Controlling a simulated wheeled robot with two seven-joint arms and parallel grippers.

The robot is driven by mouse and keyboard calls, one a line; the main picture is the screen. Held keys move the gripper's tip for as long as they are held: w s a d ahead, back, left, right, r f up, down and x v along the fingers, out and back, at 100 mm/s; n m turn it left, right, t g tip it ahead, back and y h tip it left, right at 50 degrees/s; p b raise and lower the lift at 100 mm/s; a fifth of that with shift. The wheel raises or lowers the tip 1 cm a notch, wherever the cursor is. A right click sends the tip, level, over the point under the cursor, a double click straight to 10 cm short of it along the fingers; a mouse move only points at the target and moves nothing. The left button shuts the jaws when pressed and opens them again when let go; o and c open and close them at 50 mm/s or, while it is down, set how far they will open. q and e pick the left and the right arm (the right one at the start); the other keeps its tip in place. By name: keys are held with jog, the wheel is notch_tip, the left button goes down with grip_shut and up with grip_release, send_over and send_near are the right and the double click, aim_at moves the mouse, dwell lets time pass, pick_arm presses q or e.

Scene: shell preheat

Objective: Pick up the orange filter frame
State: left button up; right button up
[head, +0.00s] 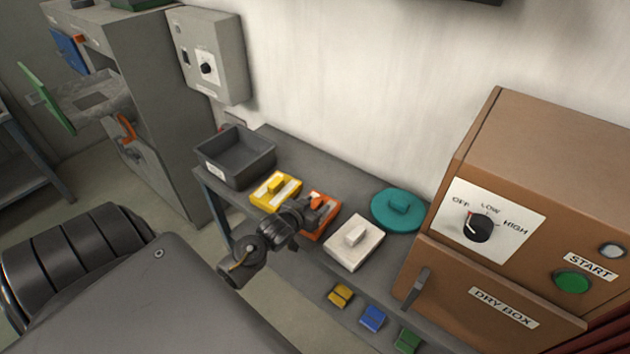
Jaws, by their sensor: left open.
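The orange filter frame (326,222) lies on the grey bench, between a yellow frame and a white one. It has a raised grip block on top. My left gripper (312,206) is over it, at its grip block, with the jaws open. The gripper and wrist hide the near left part of the frame. I cannot tell whether the fingers touch the block. My right gripper is not in view.
The yellow frame (268,200), white frame (343,252) and teal round lid (380,213) stand close by. A grey bin (262,168) is at the left end of the bench. The brown dry box (560,175) stands at the right. Small yellow, blue and green blocks (372,319) lie lower down.

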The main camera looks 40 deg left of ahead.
pick_arm(q)
jog(key=shift+c, duration=0.4)
grip_shut()
jog(key=shift+r+b, duration=0.3)
jog(key=shift+r, duration=0.2)
jog(key=s+a+r, duration=0.9)
jog(key=s+r, duration=0.1)
jog(key=r, duration=0.2)
jog(key=shift+a+b, duration=0.35)
jog(key=shift+b, duration=0.05)
jog(key=shift+s, duration=0.1)
